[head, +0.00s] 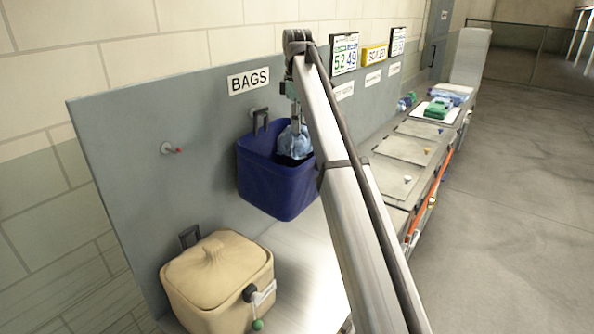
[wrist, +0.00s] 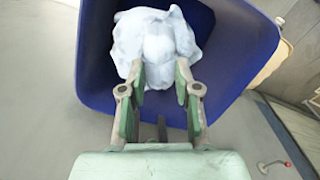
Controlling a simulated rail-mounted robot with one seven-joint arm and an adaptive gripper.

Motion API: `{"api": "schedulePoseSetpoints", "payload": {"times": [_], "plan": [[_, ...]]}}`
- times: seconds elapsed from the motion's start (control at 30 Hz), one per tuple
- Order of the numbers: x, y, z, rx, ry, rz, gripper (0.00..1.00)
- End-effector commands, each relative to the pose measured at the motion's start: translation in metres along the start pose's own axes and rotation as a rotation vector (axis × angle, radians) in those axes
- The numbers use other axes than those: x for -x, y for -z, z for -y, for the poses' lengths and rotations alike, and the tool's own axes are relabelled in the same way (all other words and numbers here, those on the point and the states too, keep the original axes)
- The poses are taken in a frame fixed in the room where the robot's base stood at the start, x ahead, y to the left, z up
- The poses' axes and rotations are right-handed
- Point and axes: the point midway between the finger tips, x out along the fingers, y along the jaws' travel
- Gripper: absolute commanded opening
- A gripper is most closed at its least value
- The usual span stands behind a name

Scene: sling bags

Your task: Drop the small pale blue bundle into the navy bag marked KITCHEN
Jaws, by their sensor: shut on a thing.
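The navy bag (head: 272,184) hangs open from a hook on the grey panel under the BAGS sign; no KITCHEN mark shows on the sides I see. My gripper (head: 296,126) is at the bag's mouth, pointing down. It is shut on the small pale blue bundle (head: 294,143), which hangs at the opening near the bag's right side. In the wrist view, the bundle (wrist: 157,45) sits beyond the fingertips (wrist: 160,74), within the outline of the bag's navy rim (wrist: 232,68). How deep it hangs is hard to tell. My arm hides part of the bag's right edge.
A long counter (head: 405,150) with several bundles runs to the back right. The floor at right is clear.

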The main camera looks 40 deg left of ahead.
Motion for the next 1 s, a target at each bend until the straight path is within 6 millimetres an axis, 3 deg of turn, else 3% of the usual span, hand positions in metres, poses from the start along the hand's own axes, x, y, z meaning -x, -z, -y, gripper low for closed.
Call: {"api": "schedulePoseSetpoints", "payload": {"times": [0.1,0.3,0.57,0.8,1.0], "plan": [[-0.034,0.000,0.001,0.000,0.000,0.000,0.00],[-0.063,-0.001,0.002,0.000,0.001,0.000,0.00],[-0.083,0.000,0.001,0.000,0.000,0.000,0.00],[-0.114,-0.001,0.001,0.000,0.000,0.000,0.00],[-0.118,0.000,0.000,0.000,-0.001,0.000,0.00]]}}
